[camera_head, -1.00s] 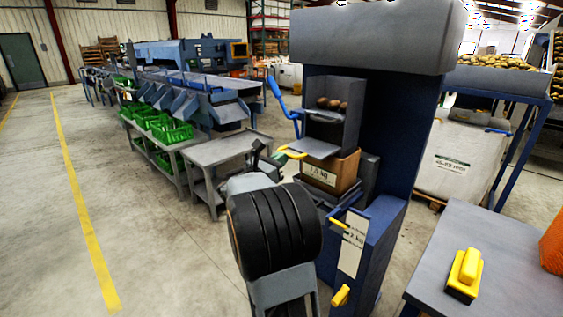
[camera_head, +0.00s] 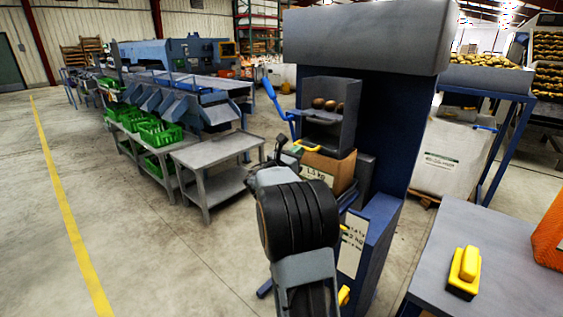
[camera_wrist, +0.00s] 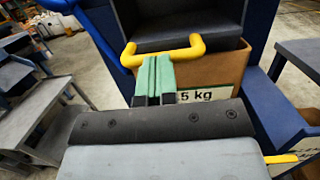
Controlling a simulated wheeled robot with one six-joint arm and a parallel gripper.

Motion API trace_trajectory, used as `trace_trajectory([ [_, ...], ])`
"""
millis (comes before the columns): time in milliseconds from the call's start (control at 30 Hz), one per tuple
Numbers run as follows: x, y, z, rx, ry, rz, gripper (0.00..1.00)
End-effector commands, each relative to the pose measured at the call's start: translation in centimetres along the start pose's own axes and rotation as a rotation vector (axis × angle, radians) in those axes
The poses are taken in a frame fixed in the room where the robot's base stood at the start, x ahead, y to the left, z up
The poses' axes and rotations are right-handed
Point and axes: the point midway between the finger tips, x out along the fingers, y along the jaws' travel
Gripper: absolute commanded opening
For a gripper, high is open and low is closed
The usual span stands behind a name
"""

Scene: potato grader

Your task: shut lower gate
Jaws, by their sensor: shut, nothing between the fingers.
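The lower gate (camera_head: 328,136) is a grey flap on the dark blue bagging machine, below the shelf with a few potatoes (camera_head: 328,104). Its yellow handle (camera_head: 308,147) sits just above a cardboard box (camera_head: 327,170).
A blue lever (camera_head: 277,105) stands left of the potato shelf. A grey side table (camera_head: 217,153) and green crates (camera_head: 160,133) stand further left. The left floor is clear.

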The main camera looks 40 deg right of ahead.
Motion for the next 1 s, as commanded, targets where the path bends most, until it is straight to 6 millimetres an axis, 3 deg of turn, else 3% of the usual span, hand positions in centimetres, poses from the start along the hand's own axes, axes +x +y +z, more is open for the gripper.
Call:
trace_trajectory([
  [600, -11.4, 0.1, 0.1, 0.001, -0.001, 0.000, 0.00],
  [800, -13.3, 0.1, 0.1, 0.001, -0.001, -0.003, 0.00],
  [1000, -13.8, 0.0, 0.0, 0.000, 0.000, -0.005, 0.00],
])
